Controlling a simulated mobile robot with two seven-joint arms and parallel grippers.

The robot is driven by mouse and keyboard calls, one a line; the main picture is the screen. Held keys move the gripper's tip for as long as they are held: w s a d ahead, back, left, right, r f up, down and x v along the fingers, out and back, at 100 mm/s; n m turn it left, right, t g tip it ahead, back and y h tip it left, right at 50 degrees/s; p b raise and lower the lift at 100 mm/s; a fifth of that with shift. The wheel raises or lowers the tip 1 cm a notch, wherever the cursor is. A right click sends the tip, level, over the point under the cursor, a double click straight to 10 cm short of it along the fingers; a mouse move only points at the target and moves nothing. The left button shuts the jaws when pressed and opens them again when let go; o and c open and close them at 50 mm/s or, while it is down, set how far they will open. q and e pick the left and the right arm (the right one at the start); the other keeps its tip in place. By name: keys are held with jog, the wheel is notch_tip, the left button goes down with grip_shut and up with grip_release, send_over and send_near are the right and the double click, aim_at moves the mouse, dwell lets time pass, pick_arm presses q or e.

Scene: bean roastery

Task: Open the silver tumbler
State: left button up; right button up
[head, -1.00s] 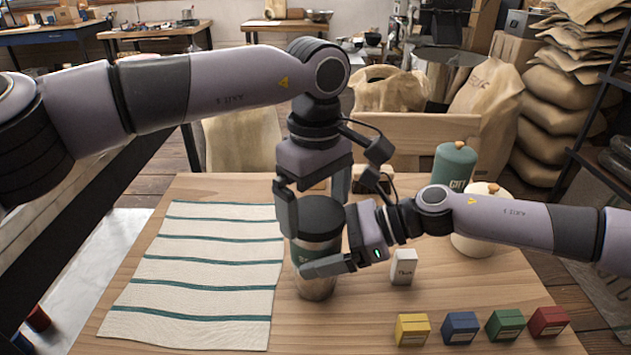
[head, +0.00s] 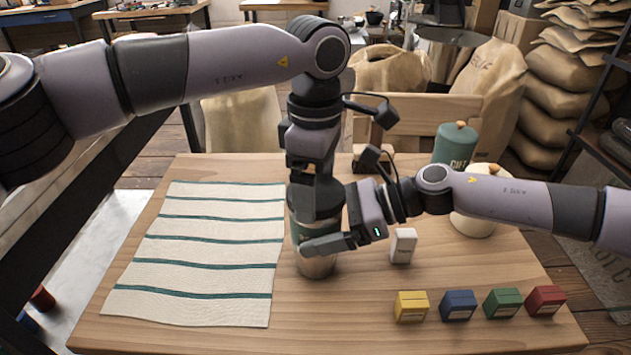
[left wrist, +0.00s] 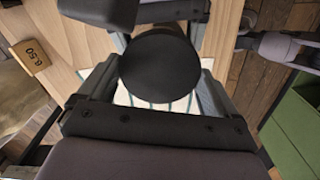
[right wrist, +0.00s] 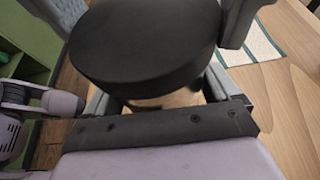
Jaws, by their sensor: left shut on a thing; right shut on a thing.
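The silver tumbler (head: 317,268) stands upright on the wooden table, with a teal band and a bare metal base. Its round black lid fills the middle of the left wrist view (left wrist: 160,68) and the upper part of the right wrist view (right wrist: 145,42). My left gripper (head: 316,200) points straight down from above and is shut on the lid, a finger on each side. My right gripper (head: 322,240) comes in from the right and is shut around the tumbler's body below the lid. One of its fingers crosses the front; the other is hidden. I cannot tell whether the lid has loosened.
A striped cloth (head: 205,250) lies left of the tumbler. A small white box (head: 403,246) stands close right. Yellow (head: 411,307), blue (head: 459,306), green (head: 503,303) and red (head: 546,302) boxes line the front right. A teal canister (head: 455,146) and a cream jar (head: 474,222) stand behind my right arm.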

pick_arm(q)
jog(key=n, duration=0.4)
jog(key=shift+n, duration=0.4)
jog(key=n, duration=0.4)
jog(key=shift+n, duration=0.3)
jog(key=n, duration=0.8)
jog(key=o, duration=0.8)
jog(key=shift+r, duration=0.1)
